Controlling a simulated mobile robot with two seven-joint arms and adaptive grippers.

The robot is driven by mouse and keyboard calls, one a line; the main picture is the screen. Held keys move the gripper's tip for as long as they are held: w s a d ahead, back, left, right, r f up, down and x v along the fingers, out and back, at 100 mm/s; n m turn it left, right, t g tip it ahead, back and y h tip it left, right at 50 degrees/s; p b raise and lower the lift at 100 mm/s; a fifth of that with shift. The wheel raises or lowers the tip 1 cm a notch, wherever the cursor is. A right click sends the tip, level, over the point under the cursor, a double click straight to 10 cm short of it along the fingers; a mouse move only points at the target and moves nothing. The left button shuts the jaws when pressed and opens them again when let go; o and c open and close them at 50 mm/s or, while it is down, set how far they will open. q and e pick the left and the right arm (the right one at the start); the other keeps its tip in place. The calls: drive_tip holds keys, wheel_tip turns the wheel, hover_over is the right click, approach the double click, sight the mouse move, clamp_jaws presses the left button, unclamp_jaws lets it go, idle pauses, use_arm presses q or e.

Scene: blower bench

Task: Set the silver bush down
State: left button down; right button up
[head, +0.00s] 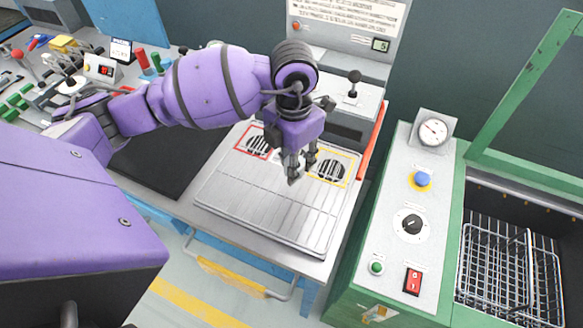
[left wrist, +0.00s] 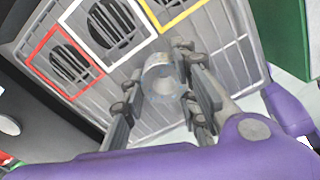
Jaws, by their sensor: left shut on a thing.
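The silver bush (left wrist: 157,70) is a short ring-shaped metal piece. In the left wrist view it sits between the fingers of my left gripper (left wrist: 185,90), which is shut on it. Whether the bush touches the plate is unclear. The plate also carries a red-framed grille (head: 257,144) and a white-framed grille (left wrist: 108,29). My right gripper is not in view.
Behind the plate stands a grey machine with a black-knobbed lever (head: 354,80). To the right is a green-framed control panel (head: 393,228) beside a wire basket (head: 495,270). A black mat (head: 160,160) lies to the left. The plate's near part is clear.

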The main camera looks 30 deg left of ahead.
use_arm(q)
drive_tip(key=shift+w+a+f, duration=0.2)
drive_tip(key=shift+f, duration=0.8)
drive_tip(key=shift+w+a+f, duration=0.15)
drive_tip(key=shift+f, duration=0.85)
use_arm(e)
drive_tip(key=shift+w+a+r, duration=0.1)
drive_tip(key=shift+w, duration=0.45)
use_arm(q)
drive_tip(key=shift+f, duration=0.2)
drive_tip(key=c, duration=1.4)
unclamp_jaws()
drive_tip(key=shift+o, duration=0.2)
drive_tip(key=shift+s, duration=0.1)
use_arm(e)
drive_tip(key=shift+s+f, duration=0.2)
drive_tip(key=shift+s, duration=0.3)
use_arm(q)
drive_tip(key=shift+r, duration=0.15)
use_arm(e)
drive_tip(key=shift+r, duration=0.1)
